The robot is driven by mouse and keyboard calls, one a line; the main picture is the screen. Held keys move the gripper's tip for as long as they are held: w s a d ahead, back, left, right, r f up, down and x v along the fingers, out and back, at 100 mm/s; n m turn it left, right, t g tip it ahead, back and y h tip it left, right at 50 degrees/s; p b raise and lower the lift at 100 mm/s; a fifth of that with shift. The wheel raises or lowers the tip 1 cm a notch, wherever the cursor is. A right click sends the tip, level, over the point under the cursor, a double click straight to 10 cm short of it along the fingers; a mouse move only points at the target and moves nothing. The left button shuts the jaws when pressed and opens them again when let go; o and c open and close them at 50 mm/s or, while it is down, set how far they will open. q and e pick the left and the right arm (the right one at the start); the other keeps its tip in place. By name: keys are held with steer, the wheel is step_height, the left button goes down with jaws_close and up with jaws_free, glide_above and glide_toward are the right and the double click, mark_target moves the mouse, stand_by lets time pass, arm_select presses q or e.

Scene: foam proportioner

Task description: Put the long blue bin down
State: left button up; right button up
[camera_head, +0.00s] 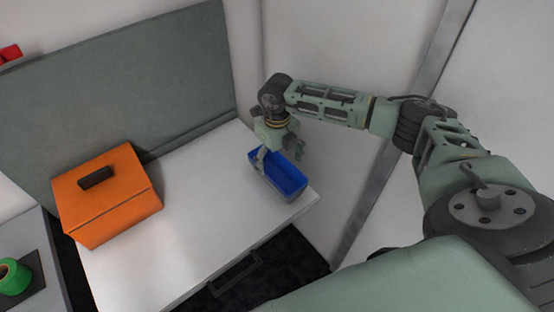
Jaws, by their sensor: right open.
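The long blue bin (283,178) is near the right end of the white worktop (185,235), close to its front right corner. It looks upright and empty, and appears to rest on the surface. My right gripper (280,158) is at the bin's far end, pointing down, with one finger by the left wall and the other by the right side. It is open, and part of the bin's far rim is hidden behind it. I cannot tell whether the fingers touch the bin. My left gripper is not in view.
An orange box (108,200) with a dark handle stands at the worktop's left. A grey-green panel (120,75) rises behind. A green roll (14,278) is at the lower left. The middle of the worktop is clear. A pale wall lies right of the bin.

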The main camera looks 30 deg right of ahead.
step_height(320, 180, up, 13)
steer(key=b, duration=0.4)
steer(key=shift+f, duration=0.2)
